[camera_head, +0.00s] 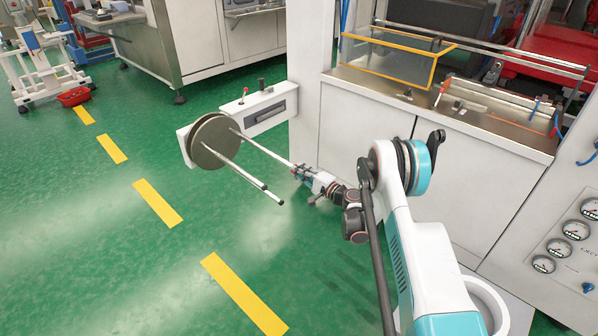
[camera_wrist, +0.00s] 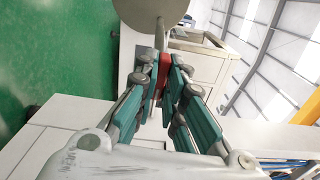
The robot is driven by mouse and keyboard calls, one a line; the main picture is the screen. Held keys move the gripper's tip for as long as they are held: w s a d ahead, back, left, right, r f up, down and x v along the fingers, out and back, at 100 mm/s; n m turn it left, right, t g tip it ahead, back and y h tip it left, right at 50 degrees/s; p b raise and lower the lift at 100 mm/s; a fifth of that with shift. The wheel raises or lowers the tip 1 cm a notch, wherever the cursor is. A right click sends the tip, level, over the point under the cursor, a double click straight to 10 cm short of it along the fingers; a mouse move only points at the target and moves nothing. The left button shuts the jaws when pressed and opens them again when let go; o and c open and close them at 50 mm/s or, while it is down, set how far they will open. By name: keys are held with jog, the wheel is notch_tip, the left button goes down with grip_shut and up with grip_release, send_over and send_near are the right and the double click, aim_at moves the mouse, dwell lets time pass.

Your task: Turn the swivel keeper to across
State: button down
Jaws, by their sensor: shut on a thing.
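The swivel keeper, a small red piece (camera_wrist: 164,68), sits between the fingers of my gripper (camera_wrist: 160,82) in the wrist view, at the end of a metal rod. My gripper (camera_head: 303,172) is shut on it. The fingers hide most of the keeper, and its angle is hard to tell. In the head view the gripper is at the near end of a thin rod (camera_head: 262,149) that comes from a round grey disc (camera_head: 208,153). The disc also shows at the top of the wrist view (camera_wrist: 155,8).
Another dark-tipped rod (camera_head: 240,170) juts from the disc, left of my gripper. A white control box (camera_head: 255,108) stands behind. The machine's white cabinet (camera_head: 350,130) is close on the right. Green floor with yellow dashes (camera_head: 158,203) is open on the left.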

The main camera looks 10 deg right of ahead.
jog(key=shift+n, duration=1.4)
jog(key=shift+n, duration=1.4)
jog(key=c, duration=1.6)
grip_release()
jog(key=shift+s+d, duration=0.1)
